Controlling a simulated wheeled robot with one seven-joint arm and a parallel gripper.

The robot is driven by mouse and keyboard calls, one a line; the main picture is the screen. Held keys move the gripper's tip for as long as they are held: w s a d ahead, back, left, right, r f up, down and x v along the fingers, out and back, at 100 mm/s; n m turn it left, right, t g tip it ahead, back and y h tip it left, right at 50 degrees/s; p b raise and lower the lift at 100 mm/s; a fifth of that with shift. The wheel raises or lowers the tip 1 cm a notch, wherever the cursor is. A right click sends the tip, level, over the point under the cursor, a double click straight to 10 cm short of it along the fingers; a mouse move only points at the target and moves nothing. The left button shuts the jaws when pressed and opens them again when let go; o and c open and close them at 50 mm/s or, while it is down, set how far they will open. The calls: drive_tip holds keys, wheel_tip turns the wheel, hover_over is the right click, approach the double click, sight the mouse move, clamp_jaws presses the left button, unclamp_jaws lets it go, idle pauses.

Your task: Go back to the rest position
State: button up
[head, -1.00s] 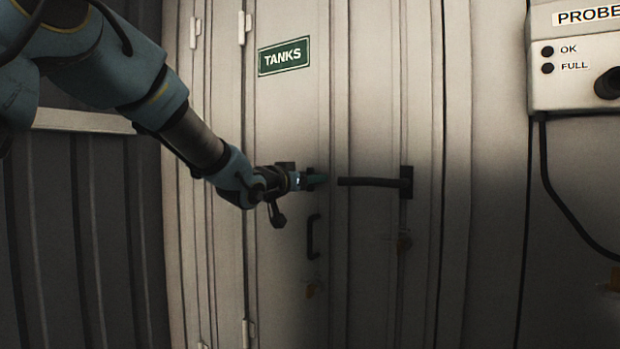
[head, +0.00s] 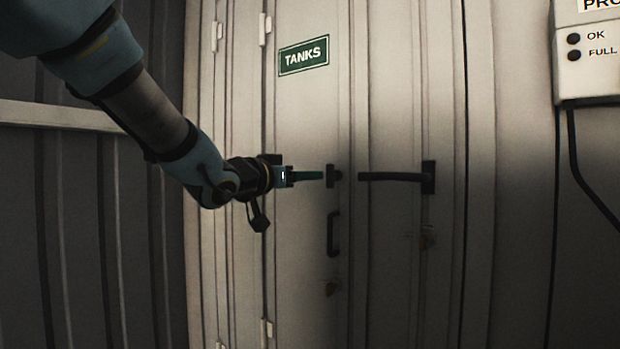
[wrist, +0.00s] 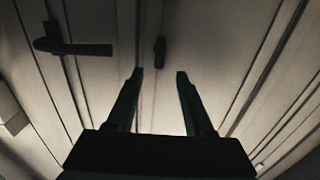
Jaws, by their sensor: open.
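My gripper (head: 318,175) is in front of the pale door with the green TANKS sign (head: 303,56). Its two dark teal fingers are spread and empty in the wrist view (wrist: 160,74). In the head view its tips appear just left of a small dark catch (head: 333,175); I cannot tell the exact gap to the door. A dark lever handle (head: 392,177) lies level to the right of the catch, and it shows at the upper left of the wrist view (wrist: 78,48). The doors look closed.
A dark pull handle (head: 333,233) sits below the catch on the door. A white probe box (head: 588,70) with a hanging black cable (head: 580,165) is on the wall at the right. Dark ribbed wall (head: 85,220) with a pale rail (head: 55,113) is at the left.

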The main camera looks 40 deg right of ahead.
idle(0.5)
drive_tip(key=w+a+f+n+t+y, duration=0.4)
drive_tip(key=w+a+f+n+y, duration=0.15)
drive_tip(key=w+a+f, duration=0.6)
drive_tip(key=w+a+f+n+y, duration=0.1)
drive_tip(key=w+a+f+y, duration=0.15)
drive_tip(key=a+f, duration=0.4)
drive_tip(key=w+a+f+n+y, duration=0.1)
drive_tip(key=a+f+n+y, duration=0.2)
drive_tip(key=a, duration=0.6)
drive_tip(key=s+a+f+n+g+y, duration=0.1)
drive_tip(key=s+a+f+g+y, duration=0.1)
drive_tip(key=s+a+f, duration=0.2)
drive_tip(key=s+a+f+n+g+y, duration=0.1)
drive_tip(key=s+a+f, duration=0.3)
drive_tip(key=a, duration=0.6)
drive_tip(key=s+a+f+n+g+y, duration=0.2)
drive_tip(key=s+a+f+g+y, duration=0.1)
drive_tip(key=s+a, duration=0.4)
wheel_tip(320, 180, down, 2)
drive_tip(key=shift+a+f+g, duration=0.1)
drive_tip(key=shift+a+g, duration=0.4)
drive_tip(key=shift+a, duration=0.05)
drive_tip(key=shift+c, duration=0.4)
